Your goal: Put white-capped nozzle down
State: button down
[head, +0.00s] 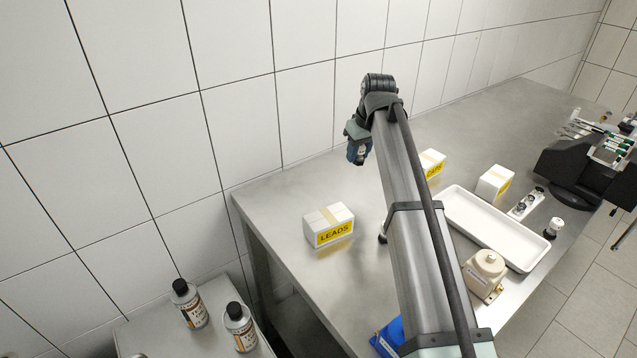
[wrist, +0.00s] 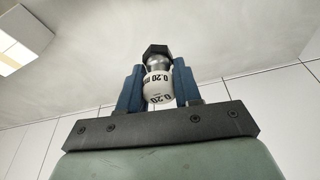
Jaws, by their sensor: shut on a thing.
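My gripper (wrist: 159,88) is shut on a nozzle (wrist: 158,90) in the wrist view. The nozzle has a white band printed "0.20 mm", a metal ball-like section and a dark hexagonal end, and sits between the two blue fingers. In the head view my gripper (head: 358,153) is small, near the tiled wall, above the far edge of the steel bench (head: 285,222). The nozzle is hard to make out there. Ceiling and wall tiles fill the wrist view's background, with no bench surface visible.
A "LEADS" box (head: 328,226) stands on the bench's left part. My arm hides the bench's middle.

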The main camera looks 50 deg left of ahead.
jog(key=n, duration=0.2)
send_over(295, 189)
jog(key=s+d, duration=0.1)
jog(key=d, duration=0.1)
jog(key=shift+w+a+f+m, duration=0.15)
jog(key=shift+f+m, duration=0.35)
jog(key=shift+f, duration=1.1)
jog(key=shift+w+a+f+m, duration=0.15)
jog(key=shift+f+m, duration=0.35)
jog(key=shift+f, duration=1.15)
jog(key=shift+a+f+m, duration=0.25)
jog(key=shift+f+m, duration=0.25)
jog(key=shift+f, duration=1.1)
jog(key=shift+f, duration=0.1)
jog(key=c, duration=0.8)
grip_release()
jog(key=v, duration=1.2)
jog(key=shift+s, duration=0.25)
